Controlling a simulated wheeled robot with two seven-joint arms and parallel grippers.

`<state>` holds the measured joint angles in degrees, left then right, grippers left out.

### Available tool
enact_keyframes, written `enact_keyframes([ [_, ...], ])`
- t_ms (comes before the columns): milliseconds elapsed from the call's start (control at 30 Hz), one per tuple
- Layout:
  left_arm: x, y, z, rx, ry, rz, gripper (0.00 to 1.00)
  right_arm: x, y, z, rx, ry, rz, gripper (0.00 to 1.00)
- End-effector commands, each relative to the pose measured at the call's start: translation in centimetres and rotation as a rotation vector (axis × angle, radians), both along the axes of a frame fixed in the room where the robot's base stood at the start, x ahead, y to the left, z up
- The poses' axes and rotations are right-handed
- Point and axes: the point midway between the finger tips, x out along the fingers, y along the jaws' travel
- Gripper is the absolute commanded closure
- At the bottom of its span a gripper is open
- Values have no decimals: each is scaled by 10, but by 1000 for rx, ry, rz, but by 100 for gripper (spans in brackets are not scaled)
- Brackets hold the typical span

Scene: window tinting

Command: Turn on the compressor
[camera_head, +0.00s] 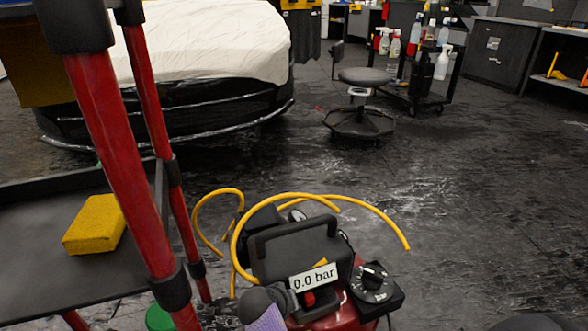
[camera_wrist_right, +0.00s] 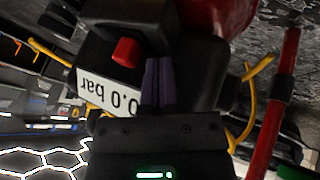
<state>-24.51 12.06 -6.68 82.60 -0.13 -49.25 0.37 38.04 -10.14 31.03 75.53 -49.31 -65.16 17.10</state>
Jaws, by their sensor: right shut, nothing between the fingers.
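The compressor (camera_head: 295,248) stands on the floor, with a black top, a red tank and a display (camera_head: 314,277) reading 0.0 bar. Its red button (camera_head: 309,298) is just below the display. In the right wrist view the compressor is upside down, with the red button (camera_wrist_right: 126,50) and the display (camera_wrist_right: 108,92). My right gripper (camera_wrist_right: 158,62) has its purple fingers together and empty, beside the button and seemingly apart from it. The same purple fingers (camera_head: 265,320) show partly at the bottom of the head view. My left gripper is not in view.
A round black dial (camera_head: 371,279) sits on the compressor's right side. A yellow hose (camera_head: 236,240) loops around it. A cart with red posts (camera_head: 118,150) and a yellow sponge (camera_head: 95,225) stands close left. A stool (camera_head: 362,100) is behind; the floor to the right is clear.

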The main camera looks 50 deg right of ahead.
Motion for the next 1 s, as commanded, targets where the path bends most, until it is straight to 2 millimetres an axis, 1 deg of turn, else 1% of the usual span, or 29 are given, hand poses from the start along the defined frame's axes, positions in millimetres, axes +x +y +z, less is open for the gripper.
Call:
enact_keyframes([
  [33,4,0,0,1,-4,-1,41,-3,-5,-2,-1,1,-2,100],
  [167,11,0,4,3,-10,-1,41,-7,-12,-1,-1,0,0,100],
  [500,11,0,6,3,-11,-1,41,-8,-14,1,0,1,1,100],
  [567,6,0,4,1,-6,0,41,-10,-18,2,-1,0,1,100],
  [700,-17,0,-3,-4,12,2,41,-19,-35,4,-1,0,0,100],
  [800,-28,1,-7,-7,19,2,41,-23,-43,3,-2,0,-1,100],
  [1000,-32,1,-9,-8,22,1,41,-25,-45,1,-2,1,-1,100],
])
